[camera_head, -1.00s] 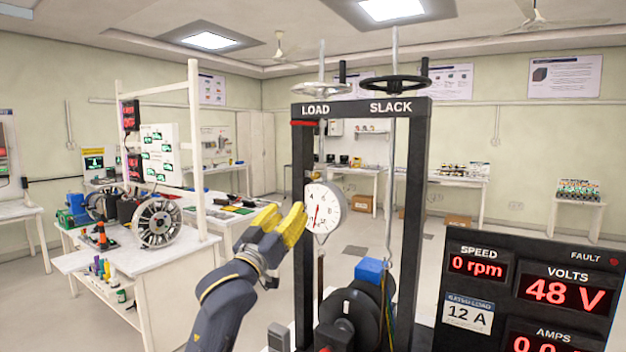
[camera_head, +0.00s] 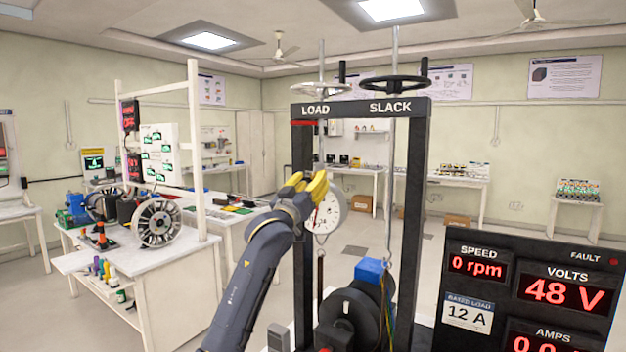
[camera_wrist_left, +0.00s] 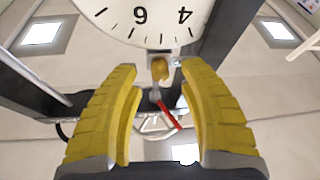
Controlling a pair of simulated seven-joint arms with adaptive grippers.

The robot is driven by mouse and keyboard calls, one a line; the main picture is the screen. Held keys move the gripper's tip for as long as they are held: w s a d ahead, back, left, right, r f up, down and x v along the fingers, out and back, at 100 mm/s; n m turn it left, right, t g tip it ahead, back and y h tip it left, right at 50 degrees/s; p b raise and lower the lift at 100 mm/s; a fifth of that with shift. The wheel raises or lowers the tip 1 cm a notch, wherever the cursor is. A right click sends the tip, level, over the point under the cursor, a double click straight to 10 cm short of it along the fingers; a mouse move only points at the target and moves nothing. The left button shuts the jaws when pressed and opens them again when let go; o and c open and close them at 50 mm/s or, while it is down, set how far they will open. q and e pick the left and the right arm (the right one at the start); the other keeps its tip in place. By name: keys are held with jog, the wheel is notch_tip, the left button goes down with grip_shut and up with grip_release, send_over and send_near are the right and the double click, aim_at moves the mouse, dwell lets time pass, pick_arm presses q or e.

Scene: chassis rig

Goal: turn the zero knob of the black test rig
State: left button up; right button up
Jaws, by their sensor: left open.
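The black test rig (camera_head: 415,150) is an upright frame marked LOAD and SLACK. Its round white dial (camera_head: 332,210) hangs on the LOAD side, partly hidden behind my left gripper (camera_head: 308,184). My left gripper's yellow fingers (camera_wrist_left: 158,72) are open, one on each side of the knob in that view. No contact shows, and I cannot tell the exact depth between fingertips and knob. My right gripper is not in view.
Two handwheels (camera_head: 395,83) top the rig. A dark drum (camera_head: 352,312) and blue block (camera_head: 370,270) sit low inside the frame. A display panel (camera_head: 530,290) stands at right. A white workbench (camera_head: 170,270) with motor parts is at left.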

pick_arm(q)
jog(key=shift+w+d+r, duration=0.2)
jog(key=shift+w+r, duration=0.05)
jog(key=shift+w, duration=0.25)
jog(key=shift+c, duration=0.4)
grip_shut()
